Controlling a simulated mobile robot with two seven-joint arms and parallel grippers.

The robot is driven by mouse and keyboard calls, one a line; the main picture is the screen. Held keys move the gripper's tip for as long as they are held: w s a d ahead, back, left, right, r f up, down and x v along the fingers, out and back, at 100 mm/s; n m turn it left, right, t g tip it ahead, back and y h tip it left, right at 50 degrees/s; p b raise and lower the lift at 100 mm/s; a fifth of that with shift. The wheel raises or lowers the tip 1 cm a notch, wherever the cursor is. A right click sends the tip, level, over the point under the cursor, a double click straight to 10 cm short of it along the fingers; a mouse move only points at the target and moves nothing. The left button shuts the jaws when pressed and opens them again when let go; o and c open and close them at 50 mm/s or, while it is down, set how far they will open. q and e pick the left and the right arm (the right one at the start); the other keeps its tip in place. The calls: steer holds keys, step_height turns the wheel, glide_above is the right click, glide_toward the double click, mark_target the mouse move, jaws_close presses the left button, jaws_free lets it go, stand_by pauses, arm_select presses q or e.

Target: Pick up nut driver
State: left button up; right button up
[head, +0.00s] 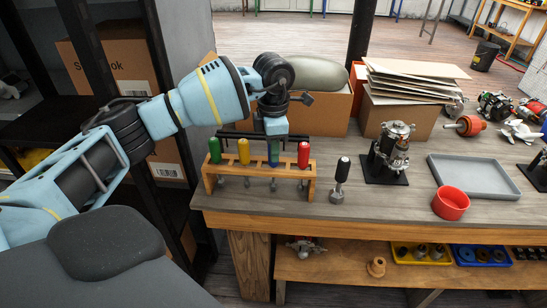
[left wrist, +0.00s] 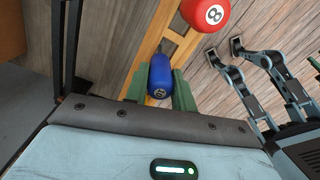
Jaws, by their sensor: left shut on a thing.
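A wooden rack (head: 262,187) at the bench's front left holds upright drivers in a row. Their handles are green (head: 214,150), yellow (head: 244,151), blue (head: 274,155) and red (head: 304,154). My left gripper (head: 274,148) reaches down from above and is shut on the blue-handled driver. In the left wrist view the blue handle (left wrist: 160,76) sits between the two green fingers (left wrist: 159,92). The driver still stands in line with the others in the rack. The red handle (left wrist: 205,12), marked 8, is close beside it.
A black-handled tool (head: 341,182) stands right of the rack. Beyond it are a part on a black base (head: 388,152), a red cup (head: 451,203) and a grey tray (head: 474,186). Cardboard boxes (head: 398,115) stand behind. A lower shelf (head: 340,270) holds coloured bins.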

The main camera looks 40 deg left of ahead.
arm_select(q)
steer(key=shift+c, duration=0.5)
steer(key=shift+r, duration=0.1)
steer(key=shift+r, duration=0.5)
step_height(320, 180, up, 17)
steer(key=p, duration=0.1)
steer(key=shift+f, duration=0.1)
steer(key=o, duration=0.4)
steer(key=c, duration=0.4)
steer(key=shift+o, duration=0.2)
